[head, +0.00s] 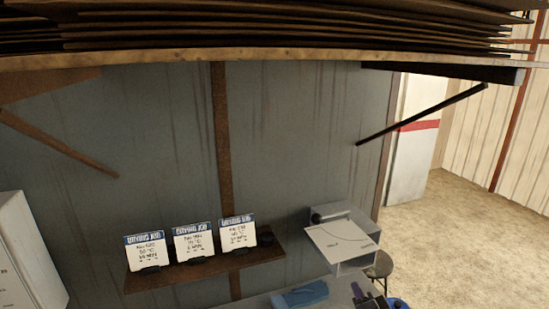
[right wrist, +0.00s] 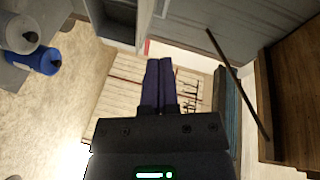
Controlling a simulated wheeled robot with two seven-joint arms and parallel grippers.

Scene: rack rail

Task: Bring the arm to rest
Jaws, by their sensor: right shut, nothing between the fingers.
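My right gripper (head: 361,292) shows at the bottom edge of the head view, over the bench near the grey box. In the right wrist view its two dark purple fingers (right wrist: 158,62) lie side by side, closed with nothing between them. My left gripper is in neither view.
A rack shelf (head: 250,58) with stacked dark sheets spans the top. Three cards (head: 193,242) stand on a small brown wall shelf (head: 205,271). A grey box (head: 352,268) carries a white sheet (head: 341,242). A blue object (head: 300,295) lies on the bench. A stool (head: 380,265) stands behind. Floor is open at right.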

